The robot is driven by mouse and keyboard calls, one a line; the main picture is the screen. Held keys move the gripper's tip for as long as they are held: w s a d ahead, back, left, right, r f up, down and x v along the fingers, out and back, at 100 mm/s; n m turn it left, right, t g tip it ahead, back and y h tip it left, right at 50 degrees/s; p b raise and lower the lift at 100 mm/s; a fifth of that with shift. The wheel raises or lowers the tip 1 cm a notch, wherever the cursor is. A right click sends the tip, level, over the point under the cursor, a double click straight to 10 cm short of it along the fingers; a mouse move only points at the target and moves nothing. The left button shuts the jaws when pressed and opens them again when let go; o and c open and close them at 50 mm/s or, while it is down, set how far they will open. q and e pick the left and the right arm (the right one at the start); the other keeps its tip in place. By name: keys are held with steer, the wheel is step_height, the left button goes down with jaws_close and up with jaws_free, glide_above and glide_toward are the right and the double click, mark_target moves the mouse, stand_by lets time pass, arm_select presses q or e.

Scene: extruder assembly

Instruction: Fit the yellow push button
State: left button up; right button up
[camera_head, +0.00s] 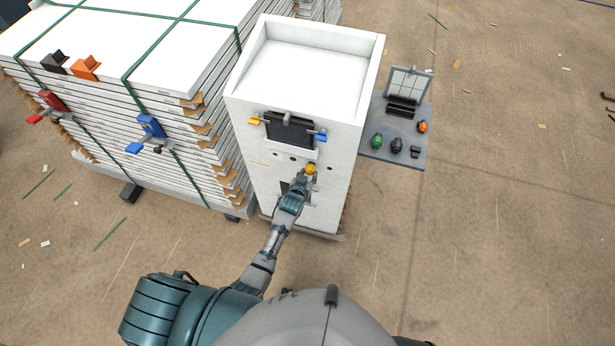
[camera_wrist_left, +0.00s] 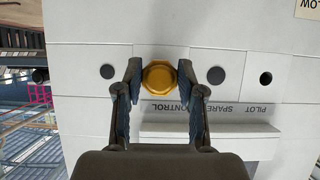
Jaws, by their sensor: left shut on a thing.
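The yellow push button (camera_head: 311,168) is at the front face of the white machine cabinet (camera_head: 335,185), below its dark screen. My left gripper (camera_head: 308,172) is shut on it. In the left wrist view the round yellow button (camera_wrist_left: 160,78) sits between the two fingertips, in front of the panel. Dark round holes (camera_wrist_left: 215,75) lie in a row on both sides of it. Upside-down labels reading PILOT, SPARE and CONTROL (camera_wrist_left: 163,107) run along that row. The button hides the panel behind it, so I cannot tell whether it is seated in a hole. My right gripper is out of view.
A grey side shelf (camera_head: 408,160) right of the cabinet holds green, black and orange parts and an open-lidded box (camera_head: 408,85). Yellow and blue handles flank the dark screen (camera_head: 290,130). A strapped stack of white panels (camera_head: 130,50) stands close on the left. Floor is open right.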

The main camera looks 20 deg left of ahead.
arm_select(q)
steer(key=shift+w, duration=0.55)
steer(key=o, duration=1.2)
steer(key=shift+d, duration=0.1)
steer(key=v, duration=1.2)
steer(key=shift+f, duration=0.1)
